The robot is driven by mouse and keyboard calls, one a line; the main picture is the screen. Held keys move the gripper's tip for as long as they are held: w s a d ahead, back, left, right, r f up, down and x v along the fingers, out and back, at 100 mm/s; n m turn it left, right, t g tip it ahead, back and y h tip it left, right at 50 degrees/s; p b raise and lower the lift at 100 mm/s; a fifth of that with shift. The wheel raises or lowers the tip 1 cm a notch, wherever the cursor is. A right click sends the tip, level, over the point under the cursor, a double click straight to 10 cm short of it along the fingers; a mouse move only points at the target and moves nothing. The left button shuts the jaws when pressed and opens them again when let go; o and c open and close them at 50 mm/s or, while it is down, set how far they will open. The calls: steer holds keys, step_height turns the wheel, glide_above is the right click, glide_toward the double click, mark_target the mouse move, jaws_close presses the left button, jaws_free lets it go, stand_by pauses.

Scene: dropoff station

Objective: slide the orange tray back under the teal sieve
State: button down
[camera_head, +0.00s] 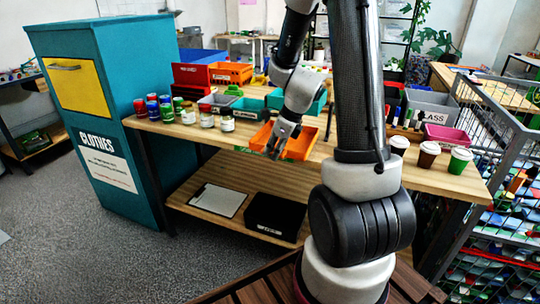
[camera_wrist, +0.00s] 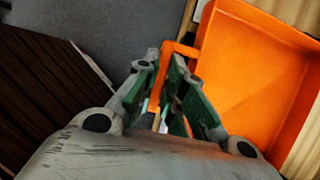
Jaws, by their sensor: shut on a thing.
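The orange tray (camera_head: 299,147) lies on the wooden table near its front edge. In the wrist view the tray (camera_wrist: 250,75) fills the right side, with a loop-like handle on its near side. My gripper (camera_head: 273,149) is at the tray's front left; in the wrist view its fingers (camera_wrist: 166,62) are closed on the handle. The teal sieve (camera_head: 318,106) stands behind the tray, partly hidden by my arm. The tray appears to sit forward of it; whether its back end is underneath cannot be seen.
Several small jars (camera_head: 227,124) stand left of the tray. Lidded cups (camera_head: 428,154) stand at the right. Grey bins (camera_head: 431,104) and a pink bin (camera_head: 446,135) are behind them. A lower shelf holds a black box (camera_head: 275,216).

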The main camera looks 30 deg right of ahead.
steer(key=shift+w+d+f, duration=0.8)
steer(key=shift+w+d, duration=0.05)
steer(key=shift+d, duration=0.25)
steer(key=c, duration=1.4)
jaws_free()
steer(key=shift+c, duration=0.2)
steer(key=v, duration=1.2)
